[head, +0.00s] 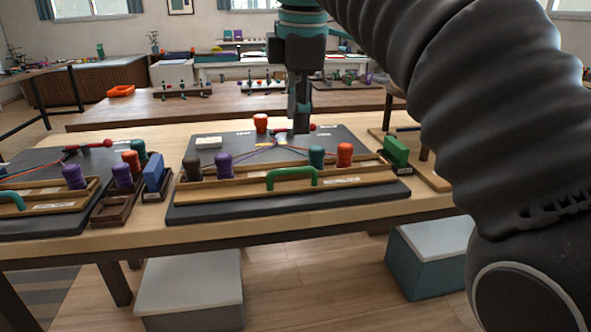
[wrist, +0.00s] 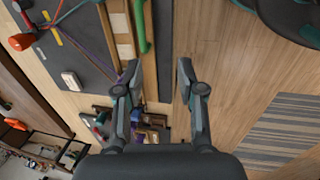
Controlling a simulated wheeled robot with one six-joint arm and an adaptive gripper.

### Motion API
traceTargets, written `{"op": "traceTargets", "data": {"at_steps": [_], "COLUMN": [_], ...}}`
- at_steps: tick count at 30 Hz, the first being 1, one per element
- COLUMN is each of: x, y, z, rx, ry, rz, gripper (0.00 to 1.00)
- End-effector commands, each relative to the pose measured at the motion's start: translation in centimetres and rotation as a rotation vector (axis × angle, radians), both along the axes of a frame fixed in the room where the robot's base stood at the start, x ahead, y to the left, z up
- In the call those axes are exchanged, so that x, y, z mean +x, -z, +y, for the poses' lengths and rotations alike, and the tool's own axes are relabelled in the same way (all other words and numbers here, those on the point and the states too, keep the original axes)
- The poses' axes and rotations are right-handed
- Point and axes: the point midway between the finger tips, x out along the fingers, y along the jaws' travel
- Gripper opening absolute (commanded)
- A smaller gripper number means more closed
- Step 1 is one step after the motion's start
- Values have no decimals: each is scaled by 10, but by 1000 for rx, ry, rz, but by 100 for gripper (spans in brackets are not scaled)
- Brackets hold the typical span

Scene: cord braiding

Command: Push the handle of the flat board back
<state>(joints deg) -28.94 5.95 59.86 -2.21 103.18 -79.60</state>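The flat board (head: 235,188) is a long light wooden strip with a green arched handle (head: 292,178) at its middle. It lies along the front part of a dark base (head: 250,212). In the wrist view, the board (wrist: 149,50) and the green handle (wrist: 140,25) show near the top, the handle left of and beyond the fingertips. My gripper (head: 300,120) points down over the workstation in the head view. In the wrist view my gripper (wrist: 158,65) has its two fingers apart, with nothing between them. I cannot tell its exact height above the board.
Dark, purple, teal and orange bobbins (head: 344,154) stand behind the board, with cords running back. A green block (head: 396,150) stands at the right and a blue block (head: 153,172) at the left. A similar station (head: 40,200) lies farther left. The table's front edge (head: 300,225) is clear.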

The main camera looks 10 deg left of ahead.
Motion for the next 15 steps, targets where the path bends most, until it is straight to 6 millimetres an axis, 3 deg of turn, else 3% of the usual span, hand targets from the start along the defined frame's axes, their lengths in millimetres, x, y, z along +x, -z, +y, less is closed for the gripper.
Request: {"op": "traceTargets", "data": {"at_steps": [15], "x": [-5], "y": [-31], "z": [-2], "rx": [0], "ry": [0], "rz": [-1], "gripper": [39]}}
